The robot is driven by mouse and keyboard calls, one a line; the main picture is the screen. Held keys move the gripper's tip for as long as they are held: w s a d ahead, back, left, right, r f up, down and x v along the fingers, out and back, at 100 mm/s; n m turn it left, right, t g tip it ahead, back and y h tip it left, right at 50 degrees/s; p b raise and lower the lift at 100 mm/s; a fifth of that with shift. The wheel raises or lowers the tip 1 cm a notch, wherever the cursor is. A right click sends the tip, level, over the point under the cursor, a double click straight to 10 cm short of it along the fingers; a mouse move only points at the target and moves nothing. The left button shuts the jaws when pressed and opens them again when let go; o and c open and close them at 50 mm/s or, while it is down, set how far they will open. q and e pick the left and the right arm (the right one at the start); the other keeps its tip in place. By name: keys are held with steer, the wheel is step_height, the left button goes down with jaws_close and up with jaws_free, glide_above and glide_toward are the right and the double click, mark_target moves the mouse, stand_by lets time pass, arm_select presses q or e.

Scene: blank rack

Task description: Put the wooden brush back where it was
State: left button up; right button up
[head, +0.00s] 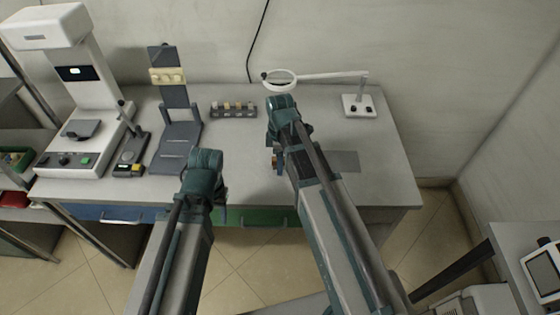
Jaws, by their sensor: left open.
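I cannot make out the wooden brush for certain. A small brown-orange bit shows beside my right gripper (278,160), but it is too small to identify. My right gripper is over the table, largely hidden by its own arm, and its fingers cannot be read. My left gripper (222,213) is open at the table's front edge, partly hidden behind its wrist. A small dark rack (234,114) with several light and tan pieces stands at the back middle of the table.
The grey table (245,158) has free room between my arms. A white measuring machine (75,70), a dark stand (177,120) and a small black-and-yellow device (129,169) fill the left. A magnifier lamp (358,104) stands at the back right, beyond a flat grey plate (345,161).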

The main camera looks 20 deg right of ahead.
steer(key=shift+r, duration=0.1)
step_height(320, 180, up, 12)
steer(key=p, duration=1.2)
steer(key=s+a+m+h, duration=0.1)
steer(key=s+a+m, duration=0.9)
steer(key=s, duration=0.4)
steer(key=shift+s+a+m, duration=0.2)
steer(key=shift+a+m, duration=0.05)
steer(key=shift+m, duration=0.25)
